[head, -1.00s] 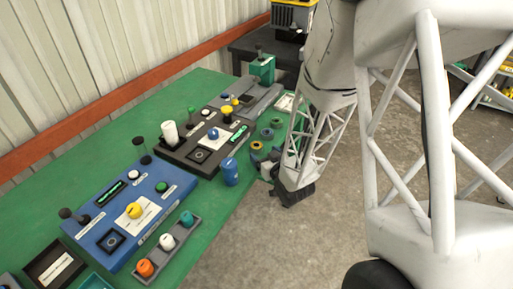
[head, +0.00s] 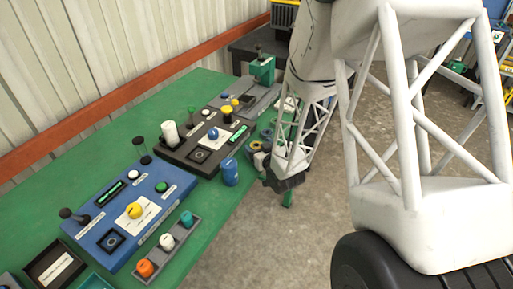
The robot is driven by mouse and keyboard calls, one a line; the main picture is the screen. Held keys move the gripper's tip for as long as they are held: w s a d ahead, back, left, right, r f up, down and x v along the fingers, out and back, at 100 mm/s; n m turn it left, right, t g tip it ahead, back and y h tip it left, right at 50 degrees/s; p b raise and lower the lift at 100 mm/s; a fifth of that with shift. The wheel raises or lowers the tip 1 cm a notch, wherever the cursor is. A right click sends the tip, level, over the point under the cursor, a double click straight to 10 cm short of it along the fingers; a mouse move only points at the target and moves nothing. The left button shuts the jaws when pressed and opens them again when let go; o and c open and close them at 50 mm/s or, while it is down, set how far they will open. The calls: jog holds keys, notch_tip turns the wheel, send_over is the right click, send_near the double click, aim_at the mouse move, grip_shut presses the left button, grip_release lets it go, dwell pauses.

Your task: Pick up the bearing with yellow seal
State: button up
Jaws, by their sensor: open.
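A small ring with a yellowish face (head: 255,146), which looks like the bearing with yellow seal, lies on the green table (head: 213,260) near its right edge. Another ring (head: 267,134) sits just behind it, partly hidden by my arm. My gripper (head: 261,160) is open, low at the table's right edge, just in front of the yellowish ring. It is small here and partly covered by my wrist, so I cannot tell whether it touches the ring. Nothing shows held in it.
A blue cylinder (head: 230,171) stands left of my gripper. A black control box (head: 181,154) and a blue one (head: 104,247) carry upright knobs and levers. A grey tray (head: 187,241) holds orange, white and teal caps. Bare floor lies right of the table.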

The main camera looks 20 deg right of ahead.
dwell(0.3)
jog(key=c, duration=1)
jog(key=shift+c, duration=0.2)
jog(key=shift+r, duration=0.15)
jog(key=shift+r, duration=1.55)
jog(key=a+v, duration=0.1)
jog(key=v, duration=0.4)
jog(key=a+v, duration=0.1)
jog(key=v, duration=0.4)
jog(key=a+v, duration=0.1)
jog(key=v, duration=0.4)
jog(key=shift+s+a+f, duration=0.25)
jog(key=shift+s+f, duration=0.05)
jog(key=shift+s, duration=0.4)
